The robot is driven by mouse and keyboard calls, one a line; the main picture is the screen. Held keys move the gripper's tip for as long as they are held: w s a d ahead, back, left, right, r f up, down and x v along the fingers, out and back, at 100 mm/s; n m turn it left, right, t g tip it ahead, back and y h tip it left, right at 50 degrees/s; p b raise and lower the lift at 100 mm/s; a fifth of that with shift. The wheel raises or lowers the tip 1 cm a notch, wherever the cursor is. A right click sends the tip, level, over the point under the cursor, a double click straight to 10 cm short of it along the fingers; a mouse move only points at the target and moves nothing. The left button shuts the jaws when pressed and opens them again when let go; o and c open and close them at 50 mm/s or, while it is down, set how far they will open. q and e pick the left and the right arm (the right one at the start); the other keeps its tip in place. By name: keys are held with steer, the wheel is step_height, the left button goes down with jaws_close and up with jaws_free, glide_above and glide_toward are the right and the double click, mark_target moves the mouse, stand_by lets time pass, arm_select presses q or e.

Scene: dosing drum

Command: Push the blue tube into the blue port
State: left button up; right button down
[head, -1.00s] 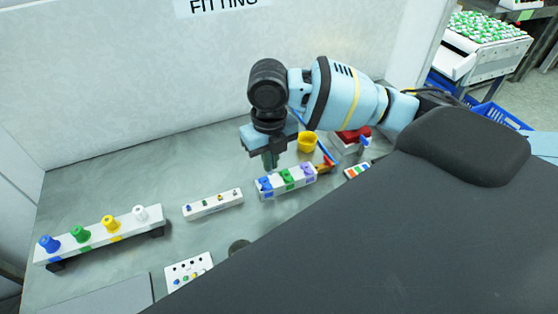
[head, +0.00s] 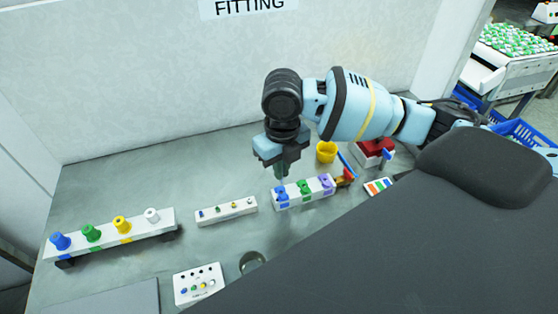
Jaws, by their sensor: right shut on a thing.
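A white block (head: 317,190) on the bench carries a blue port (head: 281,194), a green port (head: 304,187) and a purple port (head: 326,181). The blue port is at its left end. My right gripper (head: 281,172) points down just above and behind the blue port. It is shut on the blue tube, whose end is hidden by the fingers. A length of the blue tube (head: 346,161) shows right of the gripper, near the block's right end, and passes behind my arm. I cannot tell whether the tube end touches the port. My left gripper is out of view.
A yellow cup (head: 326,152) and a red-topped box (head: 372,150) stand behind the block. A white strip (head: 228,211), a long rack with coloured knobs (head: 105,240) and a dotted panel (head: 199,284) lie to the left.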

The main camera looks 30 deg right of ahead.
mark_target(281, 182)
step_height(281, 182, down, 3)
steer(key=shift+r+b, duration=0.2)
steer(key=shift+b, duration=0.25)
steer(key=shift+f, duration=0.4)
steer(key=shift+f+p, duration=0.35)
steer(key=shift+f, duration=0.05)
stand_by(1.7)
steer(key=shift+f, duration=1.1)
steer(key=c, duration=1.5)
jaws_free()
steer(key=shift+r, duration=0.1)
steer(key=shift+r, duration=3.85)
